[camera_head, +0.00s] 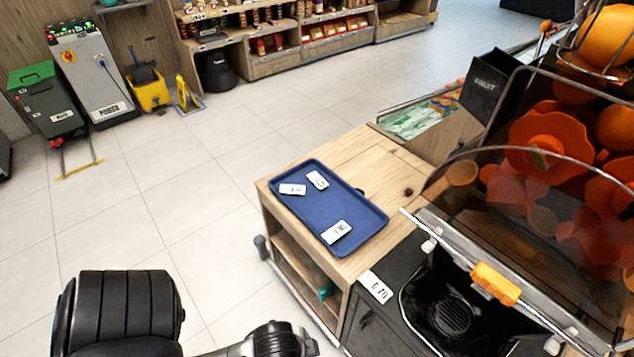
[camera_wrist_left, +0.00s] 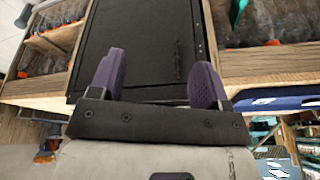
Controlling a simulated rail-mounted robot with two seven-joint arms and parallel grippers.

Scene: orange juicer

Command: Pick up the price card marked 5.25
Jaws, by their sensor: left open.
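Three small white price cards lie on a blue tray (camera_head: 358,201) in the head view: a left card (camera_head: 292,189), an upper card (camera_head: 317,180) and a lower card (camera_head: 336,232). A fourth white card (camera_head: 376,287) is on the dark juicer cabinet. The print is too small to tell which reads 5.25. My left gripper (camera_wrist_left: 158,82) shows in the left wrist view, its purple fingers wide apart with nothing between them. A dark panel lies beyond them. The blue tray's edge (camera_wrist_left: 285,103) is right of the fingers. My right gripper is not seen.
The tray rests on a wooden counter (camera_head: 385,165). The orange juicer (camera_head: 545,150), with its clear cover and orange parts, stands to the right. Shelves, a yellow bucket (camera_head: 150,92) and grey machines line the back. The tiled floor left of the counter is clear.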

